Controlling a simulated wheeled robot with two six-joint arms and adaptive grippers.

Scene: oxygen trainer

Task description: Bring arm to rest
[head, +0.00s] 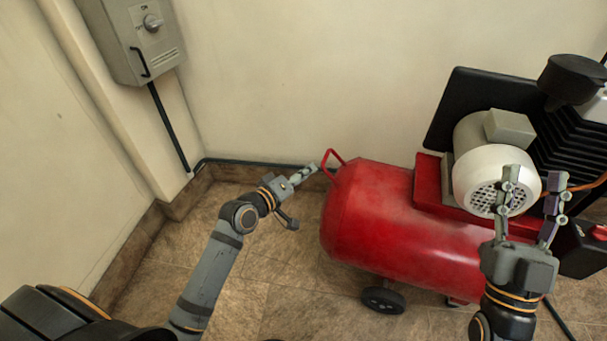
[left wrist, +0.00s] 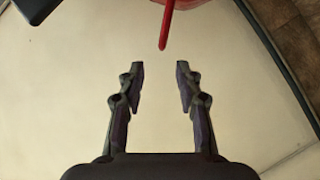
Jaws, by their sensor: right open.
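My left gripper (head: 306,172) is near the wall, just left of the red handle (head: 332,159) on the end of the compressor tank (head: 385,222). In the left wrist view the left gripper (left wrist: 160,70) is open, with nothing between its fingers. The red handle (left wrist: 167,22) shows beyond the fingertips, apart from them. My right gripper (head: 532,182) is open and empty, its fingers pointing up in front of the white motor (head: 490,180) on the compressor. Whether it touches the motor cannot be told.
A grey switch box (head: 130,38) with a knob hangs on the wall at upper left. A black cable (head: 168,125) runs down from it and along the baseboard. The compressor's black wheel (head: 383,301) stands on the tiled floor. Floor left of the tank is clear.

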